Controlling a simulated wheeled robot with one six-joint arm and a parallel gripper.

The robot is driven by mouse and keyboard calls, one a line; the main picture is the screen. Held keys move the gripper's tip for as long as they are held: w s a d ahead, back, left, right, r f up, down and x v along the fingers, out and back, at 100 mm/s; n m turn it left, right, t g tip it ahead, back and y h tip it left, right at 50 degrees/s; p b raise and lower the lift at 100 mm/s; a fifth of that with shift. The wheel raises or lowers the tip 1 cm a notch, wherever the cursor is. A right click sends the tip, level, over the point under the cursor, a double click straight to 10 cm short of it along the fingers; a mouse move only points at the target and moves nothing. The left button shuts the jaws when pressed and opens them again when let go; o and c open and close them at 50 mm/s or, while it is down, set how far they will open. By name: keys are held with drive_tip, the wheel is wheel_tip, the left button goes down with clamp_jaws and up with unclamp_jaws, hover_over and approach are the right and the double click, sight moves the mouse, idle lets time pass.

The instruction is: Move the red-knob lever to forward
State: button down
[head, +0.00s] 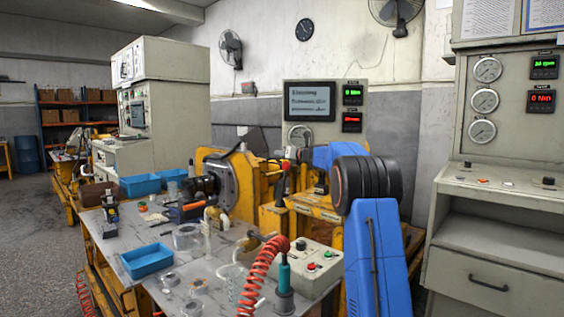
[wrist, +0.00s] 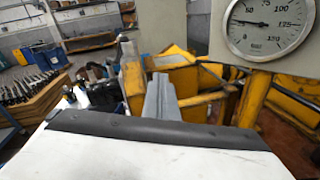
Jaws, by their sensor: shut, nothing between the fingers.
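The red-knob lever (head: 285,166) stands roughly upright beside the yellow machine frame in the head view, its red knob at the top of a dark shaft. My blue arm reaches in from the right, and its far end is just right of the lever. My gripper shows in the wrist view (wrist: 160,88) as grey fingers, shut and empty. In the head view the fingers are small and partly hidden by my arm, so I cannot tell whether they touch the lever. I cannot make out the red knob in the wrist view.
The yellow frame (head: 314,206) lies below my arm's end. The workbench (head: 125,238) at left holds blue trays (head: 147,260) and loose parts. A coiled red hose (head: 256,270) and a control box (head: 305,268) are in front. A gauge (wrist: 265,25) is close at upper right in the wrist view.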

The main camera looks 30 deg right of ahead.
drive_tip(key=s+a+n+g+y, duration=0.1)
drive_tip(key=s+a+n+g, duration=0.15)
drive_tip(key=a+n, duration=0.65)
drive_tip(key=s+a+n+g, duration=0.2)
drive_tip(key=a+n+g, duration=0.15)
drive_tip(key=n, duration=1.05)
drive_tip(key=s+d+r+n+g+h, duration=0.1)
drive_tip(key=s+d+n+g+h, duration=0.3)
drive_tip(key=n, duration=0.6)
drive_tip(key=s+d+r+n+g+h, duration=0.1)
drive_tip(key=s+n+h, duration=0.1)
drive_tip(key=s+n, duration=0.55)
drive_tip(key=n, duration=0.2)
approach(284, 180)
drive_tip(key=a+f, duration=0.3)
drive_tip(key=w+d, duration=0.1)
drive_tip(key=w+d+f, duration=0.1)
drive_tip(key=w+d, duration=0.1)
drive_tip(key=shift+f, duration=0.2)
